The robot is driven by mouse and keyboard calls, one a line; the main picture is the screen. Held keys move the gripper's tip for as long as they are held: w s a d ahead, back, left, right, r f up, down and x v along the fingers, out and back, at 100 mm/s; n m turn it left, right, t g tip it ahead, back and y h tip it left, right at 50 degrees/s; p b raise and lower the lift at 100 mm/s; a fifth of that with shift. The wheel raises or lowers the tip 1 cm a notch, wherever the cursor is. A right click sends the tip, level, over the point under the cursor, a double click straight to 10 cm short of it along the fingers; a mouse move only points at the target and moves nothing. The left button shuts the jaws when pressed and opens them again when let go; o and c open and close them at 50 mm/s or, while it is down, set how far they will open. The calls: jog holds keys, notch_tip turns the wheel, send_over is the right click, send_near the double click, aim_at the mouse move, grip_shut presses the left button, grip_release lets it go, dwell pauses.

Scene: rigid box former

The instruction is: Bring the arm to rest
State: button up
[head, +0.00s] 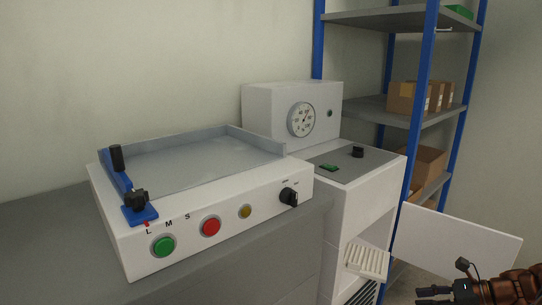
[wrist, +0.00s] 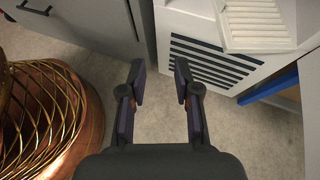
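My gripper (head: 433,295) is at the lower right of the head view, in front of the white cabinet and its open door. In the wrist view my gripper (wrist: 160,82) has its two dark fingers apart, with only bare floor between them. It is empty and touches nothing that I can see. Part of my arm runs out of the head view at the lower right corner.
The box former (head: 205,230) stands on a grey bench (head: 50,235). A white cabinet (head: 335,215) with a gauge stands beside it; its door (head: 465,242) is open and a slatted white piece (head: 367,261) sticks out. A blue-post shelf (head: 375,108) holds cardboard boxes (head: 408,97).

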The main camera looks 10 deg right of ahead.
jog(key=s+a+r+n+g+h+p, duration=0.1)
jog(key=s+a+r+n+g+p, duration=0.2)
jog(key=a+r+p, duration=0.45)
jog(key=s+a+r+n+g+h+p, duration=0.1)
jog(key=a+r+n+g+p, duration=0.1)
jog(key=a+r+n+p, duration=0.55)
jog(key=s+a+r+n+g+p, duration=0.2)
jog(key=a+r+g+p, duration=0.1)
jog(key=a+r, duration=0.75)
jog(key=s+a+r+n+h+p, duration=0.3)
jog(key=s+r+n+p, duration=0.3)
jog(key=s+r+p, duration=0.3)
jog(key=s+a+r+n+g+h+p, duration=0.1)
jog(key=s+a+r+n+h+p, duration=0.2)
jog(key=s+r+n+p, duration=0.3)
jog(key=s+r+h+p, duration=0.1)
jog(key=s+r+p, duration=0.2)
jog(key=r+p, duration=0.2)
jog(key=shift+s+r+n+h, duration=0.35)
jog(key=shift+s+r+h, duration=0.05)
jog(key=shift+r, duration=0.2)
jog(key=shift+d, duration=0.1)
